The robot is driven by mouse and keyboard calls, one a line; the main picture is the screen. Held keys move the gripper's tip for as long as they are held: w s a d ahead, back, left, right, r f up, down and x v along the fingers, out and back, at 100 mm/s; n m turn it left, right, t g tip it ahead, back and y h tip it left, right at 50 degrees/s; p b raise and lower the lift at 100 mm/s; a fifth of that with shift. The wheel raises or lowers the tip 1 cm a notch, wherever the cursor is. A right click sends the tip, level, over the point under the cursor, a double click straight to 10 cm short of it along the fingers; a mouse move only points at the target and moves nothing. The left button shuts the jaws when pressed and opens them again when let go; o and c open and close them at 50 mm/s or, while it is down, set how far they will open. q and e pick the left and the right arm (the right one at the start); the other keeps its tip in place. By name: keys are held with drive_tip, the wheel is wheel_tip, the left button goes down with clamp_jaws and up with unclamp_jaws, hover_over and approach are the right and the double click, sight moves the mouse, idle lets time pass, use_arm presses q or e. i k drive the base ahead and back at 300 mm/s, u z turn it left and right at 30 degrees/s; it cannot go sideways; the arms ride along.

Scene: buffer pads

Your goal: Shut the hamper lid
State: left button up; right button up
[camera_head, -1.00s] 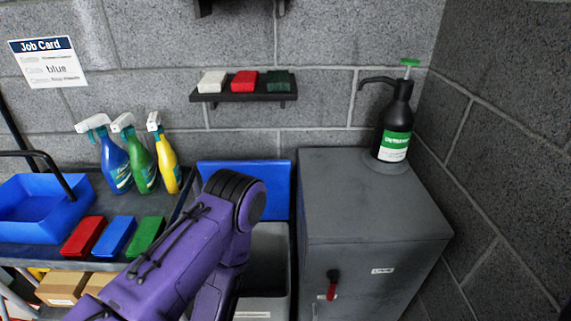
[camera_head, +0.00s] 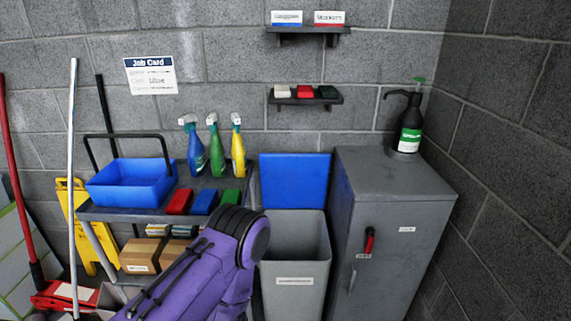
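The hamper (camera_head: 296,291) is a tall grey bin with a pale label on its front. It stands between the shelf cart and the grey cabinet. Its blue lid (camera_head: 295,181) stands upright at the back, against the wall, so the hamper is open. The part of the inside that shows looks empty. A purple arm link of mine rises from the bottom of the view, in front of the hamper's left edge. Neither of my grippers shows in this view.
The grey cabinet (camera_head: 392,190) with a pump bottle (camera_head: 409,130) stands right of the hamper. Left is a cart (camera_head: 140,213) with a blue caddy (camera_head: 130,183), spray bottles and coloured pads. A yellow floor sign (camera_head: 72,205) and mop handles stand further left.

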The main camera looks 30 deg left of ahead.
sight(289, 180)
drive_tip(key=u, duration=0.95)
drive_tip(key=i, duration=0.15)
